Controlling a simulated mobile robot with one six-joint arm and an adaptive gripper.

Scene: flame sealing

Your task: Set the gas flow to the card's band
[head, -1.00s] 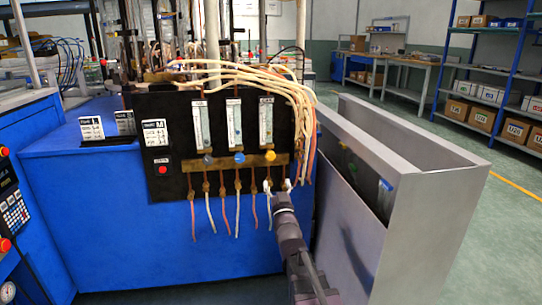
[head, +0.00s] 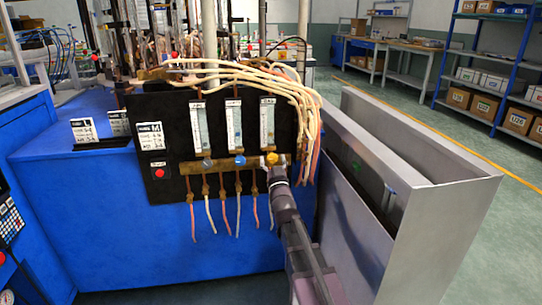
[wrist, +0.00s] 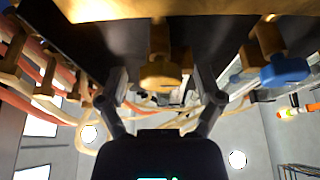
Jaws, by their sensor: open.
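A black gas panel (head: 175,110) carries three flow tubes: left (head: 199,128), middle (head: 234,124) and right (head: 267,122). Below them on a brass bar (head: 222,164) are a grey-blue knob (head: 207,162), a blue knob (head: 240,160) and a yellow knob (head: 272,158). A white card marked M (head: 151,134) is on the panel's left; its small print is unreadable here. My gripper (wrist: 162,84) is open, with the yellow knob (wrist: 160,73) between its fingers in the wrist view and a gap on each side. The blue knob (wrist: 285,70) is to its right there. Float heights cannot be read.
Several pink and white hoses (head: 222,205) hang below the bar, and more loop over the panel's right side. A red button (head: 159,173) is below the card. Two other cards (head: 84,131) stand left. A grey metal bin (head: 440,235) stands close on the right.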

